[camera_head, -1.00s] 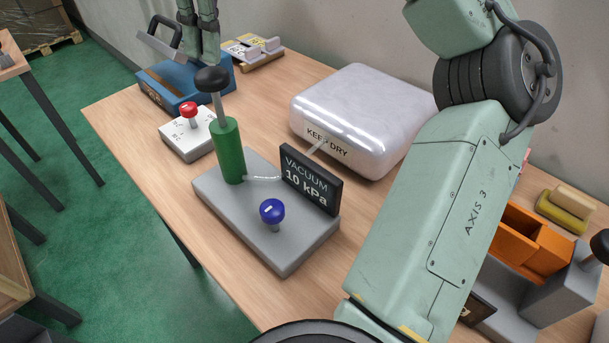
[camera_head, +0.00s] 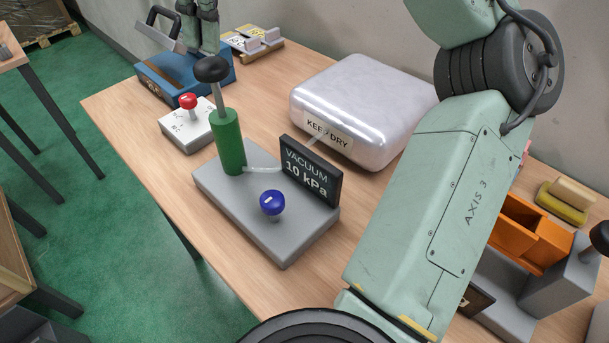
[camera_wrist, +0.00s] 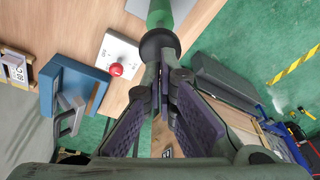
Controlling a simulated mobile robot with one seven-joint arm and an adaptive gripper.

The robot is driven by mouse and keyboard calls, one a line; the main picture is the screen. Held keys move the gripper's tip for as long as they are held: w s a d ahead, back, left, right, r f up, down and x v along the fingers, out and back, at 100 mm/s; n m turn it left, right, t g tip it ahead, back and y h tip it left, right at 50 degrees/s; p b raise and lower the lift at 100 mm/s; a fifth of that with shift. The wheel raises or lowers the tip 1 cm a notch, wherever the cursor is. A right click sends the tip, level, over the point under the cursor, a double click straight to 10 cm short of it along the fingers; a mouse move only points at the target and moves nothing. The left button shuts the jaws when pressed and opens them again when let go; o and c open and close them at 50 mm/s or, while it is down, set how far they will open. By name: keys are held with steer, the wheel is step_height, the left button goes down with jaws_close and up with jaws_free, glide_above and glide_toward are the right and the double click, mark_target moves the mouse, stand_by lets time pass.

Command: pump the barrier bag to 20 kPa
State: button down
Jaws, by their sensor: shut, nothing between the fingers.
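The hand pump has a black knob (camera_head: 211,69) on a raised metal rod and a green cylinder (camera_head: 229,142), upright on a grey base (camera_head: 285,245). Its display (camera_head: 311,172) reads VACUUM 10 kPa. A blue knob (camera_head: 272,203) stands on the same base. The silvery barrier bag (camera_head: 362,100), labelled KEEP DRY, is joined to the display side by a thin tube. My gripper (camera_wrist: 165,68) is shut and empty, its fingertips at the pump's black knob (camera_wrist: 158,42). In the head view it is directly above the knob; I cannot tell whether they touch.
An orange bin (camera_head: 530,235) is at right. The table's front-left strip is clear.

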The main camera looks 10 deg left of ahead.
mark_target(211, 62)
steer(key=shift+f, duration=0.1)
stand_by(0.3)
steer(key=shift+f+b, duration=0.9)
steer(key=shift+f, duration=1.15)
steer(key=shift+r, duration=0.1)
step_height(211, 62, up, 2)
steer(key=p, duration=0.3)
steer(key=shift+r, duration=2.45)
steer(key=shift+s+a, duration=0.1)
